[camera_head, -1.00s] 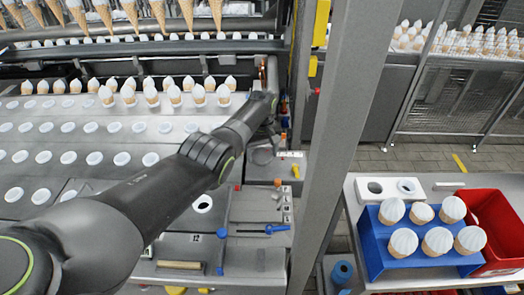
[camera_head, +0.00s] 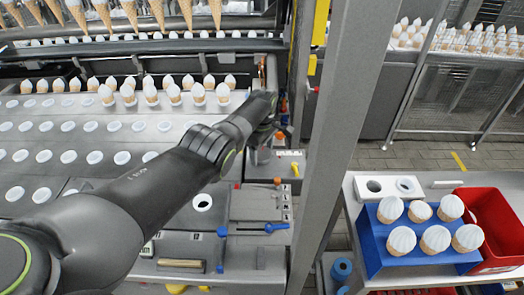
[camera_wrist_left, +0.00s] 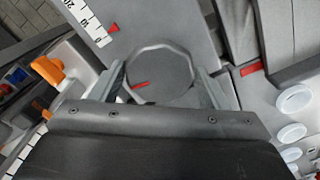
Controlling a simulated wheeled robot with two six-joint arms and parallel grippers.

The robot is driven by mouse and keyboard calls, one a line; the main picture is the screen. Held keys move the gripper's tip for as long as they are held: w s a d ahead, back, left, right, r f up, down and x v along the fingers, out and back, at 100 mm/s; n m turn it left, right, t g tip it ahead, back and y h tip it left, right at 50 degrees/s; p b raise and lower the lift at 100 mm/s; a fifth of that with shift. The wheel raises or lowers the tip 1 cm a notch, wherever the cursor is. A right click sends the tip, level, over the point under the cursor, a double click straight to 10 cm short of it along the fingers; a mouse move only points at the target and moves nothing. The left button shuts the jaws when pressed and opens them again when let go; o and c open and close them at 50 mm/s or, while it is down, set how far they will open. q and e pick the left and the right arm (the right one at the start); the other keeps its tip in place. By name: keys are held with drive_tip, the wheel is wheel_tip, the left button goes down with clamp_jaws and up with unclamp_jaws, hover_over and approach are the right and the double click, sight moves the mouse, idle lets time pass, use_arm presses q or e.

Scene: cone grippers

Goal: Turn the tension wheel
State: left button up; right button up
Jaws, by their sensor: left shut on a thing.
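The tension wheel (camera_wrist_left: 160,66) is a grey, many-sided disc with a red mark on its face, seen in the left wrist view. My left gripper (camera_wrist_left: 159,72) is shut on it, one finger on each side of its rim. A white scale (camera_wrist_left: 88,22) with black ticks and a red pointer lies at the upper left of that view. In the head view my left arm reaches from the lower left to the machine's right end, and it hides the wheel and most of the gripper. My right gripper is in neither view.
An orange knob (camera_wrist_left: 47,70) stands left of the wheel in the wrist view. A grey upright post (camera_head: 343,130) rises just right of my arm. A blue cone holder (camera_head: 385,252) and a red bin (camera_head: 487,213) stand farther right.

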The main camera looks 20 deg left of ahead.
sight(262, 153)
use_arm(q)
drive_tip(key=shift+r, duration=0.15)
drive_tip(key=o, duration=1)
drive_tip(key=shift+r, duration=0.25)
wheel_tip(262, 153, up, 5)
drive_tip(key=shift+f+p, duration=0.1)
drive_tip(key=shift+p, duration=1.05)
wheel_tip(262, 153, up, 12)
drive_tip(key=shift+b, duration=1.15)
drive_tip(key=shift+f, duration=0.1)
